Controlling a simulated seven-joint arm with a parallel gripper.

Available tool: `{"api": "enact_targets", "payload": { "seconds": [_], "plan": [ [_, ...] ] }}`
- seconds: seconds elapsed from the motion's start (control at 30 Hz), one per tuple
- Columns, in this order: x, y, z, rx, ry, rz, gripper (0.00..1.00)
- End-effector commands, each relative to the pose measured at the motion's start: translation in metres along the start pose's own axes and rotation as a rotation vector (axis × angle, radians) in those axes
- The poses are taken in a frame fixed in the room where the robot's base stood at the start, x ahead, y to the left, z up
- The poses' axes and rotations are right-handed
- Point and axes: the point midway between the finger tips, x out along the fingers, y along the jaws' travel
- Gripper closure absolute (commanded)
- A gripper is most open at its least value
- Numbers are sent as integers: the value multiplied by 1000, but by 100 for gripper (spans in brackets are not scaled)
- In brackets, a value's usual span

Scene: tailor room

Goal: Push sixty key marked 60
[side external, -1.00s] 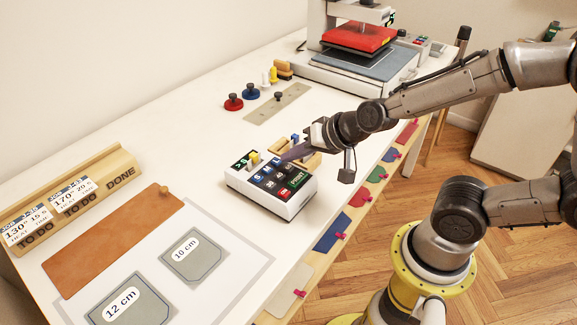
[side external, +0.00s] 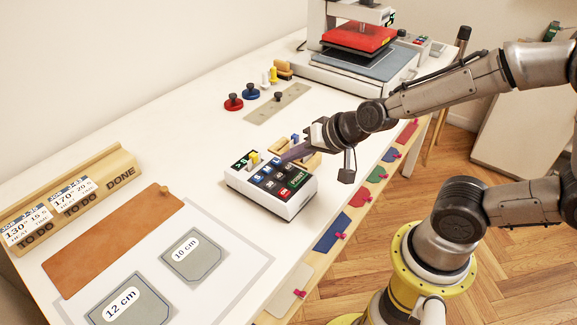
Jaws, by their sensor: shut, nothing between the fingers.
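A white keypad box (side external: 250,194) with dark, blue, green and red keys stands on the white table. The markings on most keys are too small to read, so I cannot tell which one is the 60 key. My gripper (side external: 282,160) is shut and empty, with its dark fingers pointing down and left at the keypad's back row of keys. The fingertips are at or just above the keys there and hide part of that row; I cannot tell whether they touch a key.
A wooden tray with small pieces (side external: 310,160) stands right behind the keypad. A heat press (side external: 358,38) is at the back. A brown leather strip (side external: 115,240), grey templates (side external: 192,256) and a card rack (side external: 100,180) lie left.

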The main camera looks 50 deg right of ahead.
Motion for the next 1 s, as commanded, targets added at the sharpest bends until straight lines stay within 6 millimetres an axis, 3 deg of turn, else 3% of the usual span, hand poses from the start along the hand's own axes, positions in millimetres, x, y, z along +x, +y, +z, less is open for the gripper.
{"api": "enact_targets", "payload": {
  "seconds": [1.0],
  "plan": [
    [8, 6, 6, 0, 0, 0, 100]
  ]
}}
